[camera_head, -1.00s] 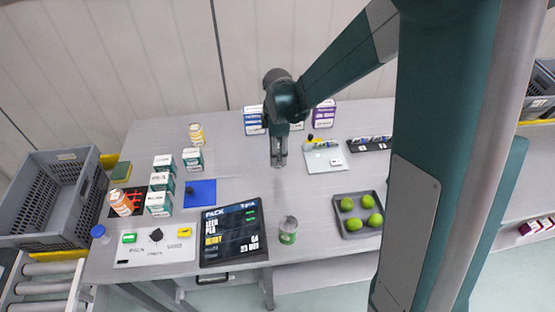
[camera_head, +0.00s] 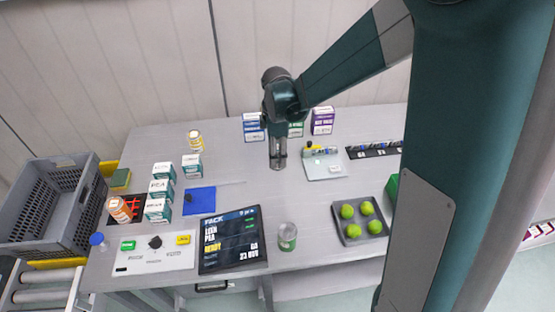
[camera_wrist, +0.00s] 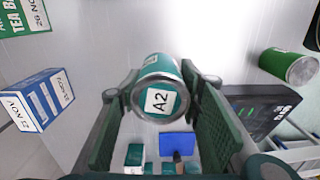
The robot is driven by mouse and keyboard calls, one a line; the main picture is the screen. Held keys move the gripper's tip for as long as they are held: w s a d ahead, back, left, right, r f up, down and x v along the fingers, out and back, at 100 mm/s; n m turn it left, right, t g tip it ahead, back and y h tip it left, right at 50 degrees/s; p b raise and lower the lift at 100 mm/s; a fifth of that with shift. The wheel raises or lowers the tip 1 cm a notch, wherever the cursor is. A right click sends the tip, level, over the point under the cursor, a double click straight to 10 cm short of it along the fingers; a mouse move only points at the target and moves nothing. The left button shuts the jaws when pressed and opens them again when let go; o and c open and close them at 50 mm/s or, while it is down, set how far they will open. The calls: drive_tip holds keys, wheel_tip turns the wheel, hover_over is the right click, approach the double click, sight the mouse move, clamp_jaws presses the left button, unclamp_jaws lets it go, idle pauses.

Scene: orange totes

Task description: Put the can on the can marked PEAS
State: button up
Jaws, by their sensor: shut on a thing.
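My gripper (camera_head: 278,158) is over the middle of the table, pointing down, with its fingers closed around a can. In the wrist view this can (camera_wrist: 158,90) sits between the two green finger pads, with a silver rim and a white label reading A2. Whether it touches the table is unclear. A green can with a silver top (camera_head: 287,237) stands upright near the front edge, apart from my gripper; it also shows at the right of the wrist view (camera_wrist: 289,66). I cannot read PEAS on any can.
Small boxes (camera_head: 160,188) stand left beside a blue mat (camera_head: 199,201). More boxes (camera_head: 322,121) stand at the back. A dark display panel (camera_head: 231,240) and a tray of green fruit (camera_head: 360,218) lie in front. A grey crate (camera_head: 45,205) is far left.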

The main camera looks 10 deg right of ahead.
drive_tip(key=s+a+r+n+p, duration=0.1)
drive_tip(key=s+r+p, duration=0.45)
drive_tip(key=s, duration=0.85)
wheel_tip(320, 180, up, 5)
drive_tip(key=n+p, duration=0.1)
drive_tip(key=p, duration=0.1)
hover_over(287, 231)
drive_tip(key=shift+f, duration=0.2)
drive_tip(key=shift+f, duration=0.15)
drive_tip(key=shift+f, duration=3)
drive_tip(key=shift+f, duration=0.1)
drive_tip(key=shift+f+b, duration=0.35)
drive_tip(key=shift+f, duration=1.4)
drive_tip(key=shift+f, duration=0.2)
